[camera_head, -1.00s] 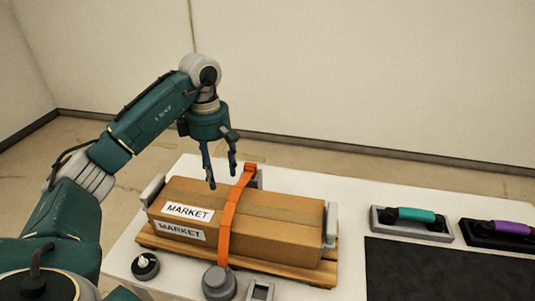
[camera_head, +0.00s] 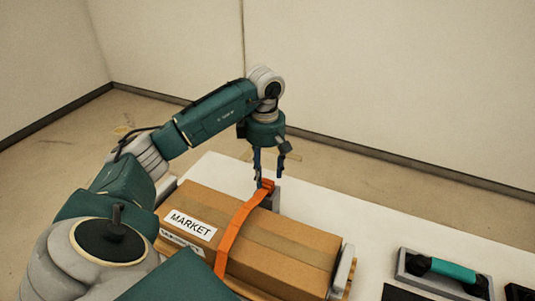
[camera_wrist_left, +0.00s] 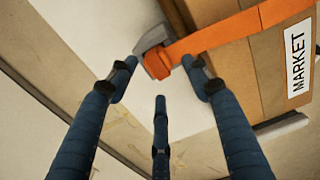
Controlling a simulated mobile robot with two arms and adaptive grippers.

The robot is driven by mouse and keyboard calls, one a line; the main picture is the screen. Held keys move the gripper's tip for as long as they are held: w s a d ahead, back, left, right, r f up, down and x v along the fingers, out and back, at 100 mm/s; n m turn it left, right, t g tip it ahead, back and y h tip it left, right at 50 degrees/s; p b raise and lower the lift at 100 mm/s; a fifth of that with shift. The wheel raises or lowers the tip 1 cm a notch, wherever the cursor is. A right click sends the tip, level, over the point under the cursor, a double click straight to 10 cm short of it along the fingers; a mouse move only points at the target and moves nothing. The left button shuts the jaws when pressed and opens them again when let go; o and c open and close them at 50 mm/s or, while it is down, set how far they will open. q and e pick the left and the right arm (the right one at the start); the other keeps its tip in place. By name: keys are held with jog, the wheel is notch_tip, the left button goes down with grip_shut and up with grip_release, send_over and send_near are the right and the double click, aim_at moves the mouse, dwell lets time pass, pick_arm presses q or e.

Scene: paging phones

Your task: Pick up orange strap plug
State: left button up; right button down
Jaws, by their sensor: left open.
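The orange strap (camera_head: 236,232) runs over the brown cardboard box (camera_head: 290,243). Its far end, the orange plug (camera_head: 265,184), sits by a grey bracket (camera_head: 274,198) at the box's far side. In the left wrist view the plug (camera_wrist_left: 158,64) shows beside the grey bracket (camera_wrist_left: 151,41), in the space between the fingertips. My left gripper (camera_head: 268,172) points down over the plug, with its three dark blue fingers spread and nothing held. I cannot tell whether a finger touches the plug. My right gripper is not in view.
The box lies on a white table (camera_head: 360,215) and bears a MARKET label (camera_head: 189,225). A grey holder with a teal handle (camera_head: 440,268) stands at the right. Bare table lies behind the box and right of it.

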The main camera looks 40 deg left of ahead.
aim_at(266, 181)
pick_arm(q)
notch_tip(266, 181, down, 4)
jog(key=shift+d+r+p, duration=0.1)
jog(key=shift+r+p, duration=0.05)
jog(key=shift+p, duration=0.9)
jog(key=shift+f, duration=0.55)
jog(key=c, duration=0.8)
jog(key=shift+w, duration=0.1)
grip_shut()
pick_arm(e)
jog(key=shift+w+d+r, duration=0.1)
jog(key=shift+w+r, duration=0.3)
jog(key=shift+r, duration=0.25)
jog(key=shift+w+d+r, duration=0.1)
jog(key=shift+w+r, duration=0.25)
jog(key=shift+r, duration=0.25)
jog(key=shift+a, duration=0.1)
